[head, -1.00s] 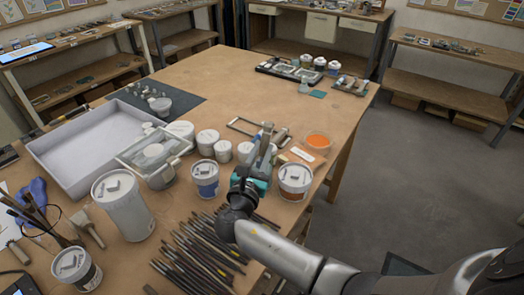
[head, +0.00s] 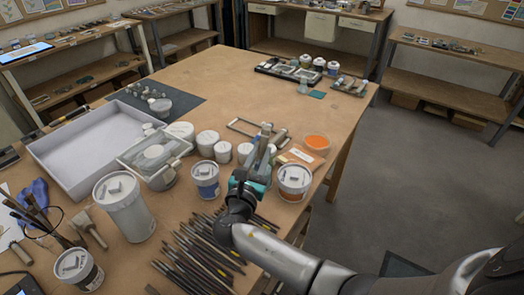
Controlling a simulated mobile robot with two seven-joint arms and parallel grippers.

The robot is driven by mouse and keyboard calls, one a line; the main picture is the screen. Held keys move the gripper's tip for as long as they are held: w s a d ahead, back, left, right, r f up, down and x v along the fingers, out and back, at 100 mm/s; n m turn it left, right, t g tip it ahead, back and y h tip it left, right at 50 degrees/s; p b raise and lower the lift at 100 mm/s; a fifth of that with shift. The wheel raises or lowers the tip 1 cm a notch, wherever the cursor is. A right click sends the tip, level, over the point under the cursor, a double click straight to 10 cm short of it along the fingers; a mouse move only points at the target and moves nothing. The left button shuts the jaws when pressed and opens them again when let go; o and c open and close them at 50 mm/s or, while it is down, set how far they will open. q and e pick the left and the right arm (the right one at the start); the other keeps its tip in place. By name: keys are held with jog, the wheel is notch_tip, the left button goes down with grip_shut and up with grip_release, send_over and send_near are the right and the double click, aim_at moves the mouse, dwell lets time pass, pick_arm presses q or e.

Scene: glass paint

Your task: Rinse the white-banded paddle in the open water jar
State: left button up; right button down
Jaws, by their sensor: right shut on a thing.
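My right gripper (head: 264,158) is over the table, between a blue-banded tub (head: 205,180) and a white-lidded tub with an orange band (head: 293,182). It is shut on a slim grey upright piece (head: 267,133), which may be the paddle. Its white band cannot be made out, and the gripper hides its lower part. I cannot clearly pick out the open water jar. A clear vessel (head: 158,178) stands by the glass-topped tray, but its contents cannot be told. My left gripper is not in view.
A large white tray (head: 70,140) lies left. The far middle of the table is clear.

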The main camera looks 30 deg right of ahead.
jog(key=shift+w+d, duration=0.3)
jog(key=shift+d, duration=0.25)
jog(key=shift+s+a+p, duration=0.3)
jog(key=shift+s+a, duration=0.05)
jog(key=shift+a, duration=0.25)
jog(key=shift+w+d, duration=0.4)
jog(key=shift+d, duration=0.25)
jog(key=shift+s+a, duration=0.4)
jog(key=shift+a, duration=0.25)
jog(key=shift+w+d, duration=0.2)
jog(key=shift+d, duration=0.15)
jog(key=shift+r+p, duration=0.1)
jog(key=shift+p, duration=0.25)
